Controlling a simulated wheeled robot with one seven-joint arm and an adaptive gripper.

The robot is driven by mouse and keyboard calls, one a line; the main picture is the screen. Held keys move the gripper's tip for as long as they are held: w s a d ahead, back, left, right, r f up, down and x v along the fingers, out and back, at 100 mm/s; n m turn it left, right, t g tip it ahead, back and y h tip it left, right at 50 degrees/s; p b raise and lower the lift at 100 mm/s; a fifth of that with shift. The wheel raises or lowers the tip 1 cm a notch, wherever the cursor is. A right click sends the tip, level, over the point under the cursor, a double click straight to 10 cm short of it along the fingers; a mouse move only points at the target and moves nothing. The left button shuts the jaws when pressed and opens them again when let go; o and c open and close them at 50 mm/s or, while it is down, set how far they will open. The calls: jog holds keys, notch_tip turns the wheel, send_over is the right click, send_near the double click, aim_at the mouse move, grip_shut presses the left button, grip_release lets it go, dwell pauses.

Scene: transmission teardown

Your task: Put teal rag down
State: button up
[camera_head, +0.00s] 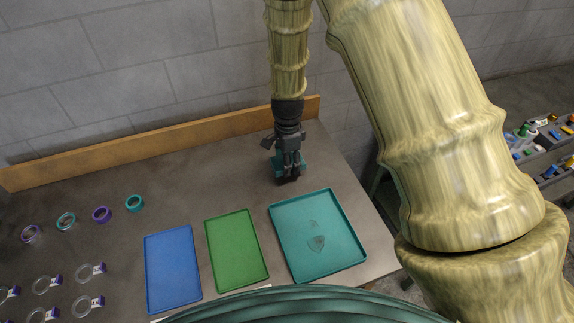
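The teal rag (305,161) shows as small teal patches on both sides of my gripper's fingers, near the back of the table. My gripper (288,174) points down there, and its fingers look closed around the rag. Much of the rag is hidden behind the fingers. I cannot tell whether its underside touches the table.
A teal tray (338,264) with a grey patch in it lies in front of my gripper. A green tray (237,250) and a blue tray (172,268) lie left of it. Several rings, including a teal one (134,203), lie at the left. A wooden ledge (150,145) runs along the back.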

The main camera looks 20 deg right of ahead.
jog(key=shift+f+p, duration=0.7)
jog(key=shift+f, duration=0.9)
jog(key=shift+f, duration=0.15)
jog(key=o, duration=1.1)
jog(key=shift+r, duration=0.25)
jog(key=shift+r+b, duration=1.95)
jog(key=shift+r, duration=4)
